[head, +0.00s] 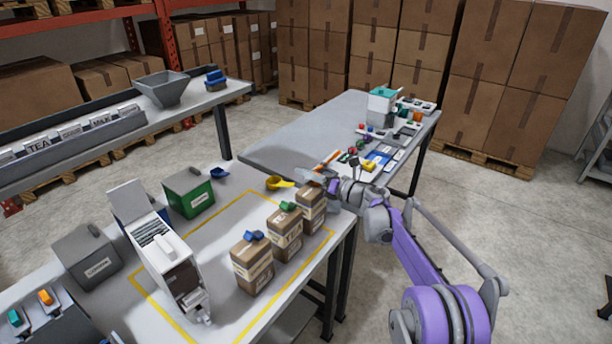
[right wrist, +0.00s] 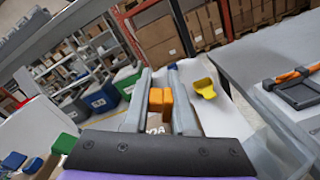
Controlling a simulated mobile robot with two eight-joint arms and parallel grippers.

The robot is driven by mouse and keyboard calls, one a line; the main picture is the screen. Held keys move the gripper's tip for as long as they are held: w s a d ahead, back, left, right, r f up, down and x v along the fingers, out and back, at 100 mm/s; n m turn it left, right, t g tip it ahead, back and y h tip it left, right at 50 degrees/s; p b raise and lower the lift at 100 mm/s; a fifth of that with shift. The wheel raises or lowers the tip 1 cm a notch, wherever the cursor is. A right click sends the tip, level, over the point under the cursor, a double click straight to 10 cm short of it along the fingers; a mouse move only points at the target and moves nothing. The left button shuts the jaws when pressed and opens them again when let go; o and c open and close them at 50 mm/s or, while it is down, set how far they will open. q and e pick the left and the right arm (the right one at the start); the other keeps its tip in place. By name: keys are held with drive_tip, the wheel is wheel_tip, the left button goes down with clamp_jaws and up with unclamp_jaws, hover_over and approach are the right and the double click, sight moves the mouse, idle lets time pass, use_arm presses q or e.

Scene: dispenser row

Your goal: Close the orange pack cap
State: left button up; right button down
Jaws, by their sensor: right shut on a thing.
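The orange cap (right wrist: 161,101) shows between the two fingers of my right gripper (right wrist: 160,90) in the right wrist view, and the fingers are shut on it. Below it is the top of a brown pack (right wrist: 157,124) with a white label. In the head view that pack (head: 312,213) is the farthest of three upright packs in a row. My right gripper (head: 314,180) is just above its top and hides the orange cap there. I cannot tell whether the cap is fully seated. My left gripper is not in view.
Beside it stand a green-capped pack (head: 285,235) and a blue-capped pack (head: 251,267). A yellow scoop (head: 279,183) lies behind, near a green bin (head: 189,193). A grey table (head: 285,150) with several small items lies beyond.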

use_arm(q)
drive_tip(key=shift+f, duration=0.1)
use_arm(e)
drive_tip(key=shift+w+m, duration=0.1)
drive_tip(key=shift+m, duration=0.4)
drive_tip(key=c, duration=0.8)
unclamp_jaws()
drive_tip(key=shift+c, duration=0.2)
drive_tip(key=shift+d, duration=0.15)
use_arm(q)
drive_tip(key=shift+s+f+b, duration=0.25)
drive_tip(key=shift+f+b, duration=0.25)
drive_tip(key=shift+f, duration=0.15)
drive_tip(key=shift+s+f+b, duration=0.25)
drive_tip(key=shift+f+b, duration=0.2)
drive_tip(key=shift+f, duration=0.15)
use_arm(e)
drive_tip(key=v, duration=1)
drive_tip(key=shift+s+d, duration=0.25)
